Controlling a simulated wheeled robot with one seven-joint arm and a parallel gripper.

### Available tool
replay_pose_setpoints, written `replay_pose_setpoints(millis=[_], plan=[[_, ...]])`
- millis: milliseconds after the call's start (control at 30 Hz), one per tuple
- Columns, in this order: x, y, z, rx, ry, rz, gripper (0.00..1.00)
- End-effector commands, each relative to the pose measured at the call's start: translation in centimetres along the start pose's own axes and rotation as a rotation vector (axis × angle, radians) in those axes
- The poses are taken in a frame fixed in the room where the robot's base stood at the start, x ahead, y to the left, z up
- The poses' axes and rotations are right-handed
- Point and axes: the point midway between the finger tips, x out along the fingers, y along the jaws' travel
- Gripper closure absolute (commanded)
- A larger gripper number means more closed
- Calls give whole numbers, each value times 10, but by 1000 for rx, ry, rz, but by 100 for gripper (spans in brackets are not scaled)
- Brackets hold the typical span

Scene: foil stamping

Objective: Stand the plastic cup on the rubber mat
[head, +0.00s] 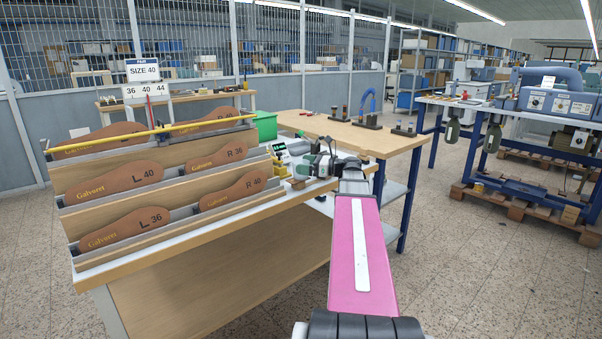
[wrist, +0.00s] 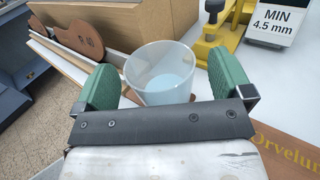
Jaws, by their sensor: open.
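A translucent whitish plastic cup (wrist: 160,85) shows upright in the wrist view, between the two green fingers of my gripper (wrist: 166,72). The fingers are apart, one on each side of the cup. I cannot tell whether either finger touches it. The cup's lower part is partly hidden behind the dark bar of my gripper. In the head view my gripper (head: 326,166) is small, over the right end of the rack bench, and I cannot make out the cup clearly there. I cannot pick out the rubber mat in either view.
A rack (head: 160,190) of brown sole-shaped pieces fills the left of the bench. A yellow fixture (wrist: 228,30) and a "MIN 4.5 mm" sign (wrist: 272,22) stand beyond the cup. A wooden-topped table (head: 345,132) with small tools stands behind, its near part mostly clear.

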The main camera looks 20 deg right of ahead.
Motion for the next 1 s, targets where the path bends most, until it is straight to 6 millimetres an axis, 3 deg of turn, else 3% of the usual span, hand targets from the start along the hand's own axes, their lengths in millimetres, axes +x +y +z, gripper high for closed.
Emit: replay_pose_setpoints(millis=[100, 333, 367, 500, 600, 1000], plan=[[14, 0, 0, 0, 0, 1, 3], [16, 0, 0, 0, 0, -1, 3], [16, 0, 0, 0, 0, 0, 6], [16, 0, 0, 0, 0, 0, 51], [16, 0, 0, 0, 0, 0, 58], [16, 0, 6, -1, 0, 0, 59]])
